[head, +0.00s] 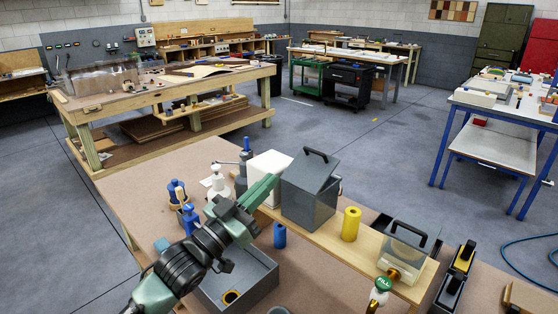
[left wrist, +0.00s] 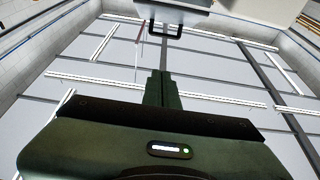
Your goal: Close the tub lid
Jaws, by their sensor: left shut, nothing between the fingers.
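The grey tub (head: 303,213) stands on a wooden board in the middle of the head view. Its grey lid (head: 313,170) with a black loop handle looks tilted up; the exact opening is hard to tell. In the left wrist view a grey panel with the black handle (left wrist: 166,28), apparently the lid, shows at the top edge. My left gripper (head: 272,182) is shut and empty, its tips close to the left side of the tub. Its closed fingers also show in the left wrist view (left wrist: 161,92). Contact with the lid cannot be told. My right gripper is not in view.
A white block (head: 268,168) stands left of the tub, behind my fingers. A yellow cylinder (head: 351,224) and a clear container (head: 402,246) stand to its right. A blue cylinder (head: 280,236) and an open grey bin (head: 254,279) are in front. White and blue bottles stand left.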

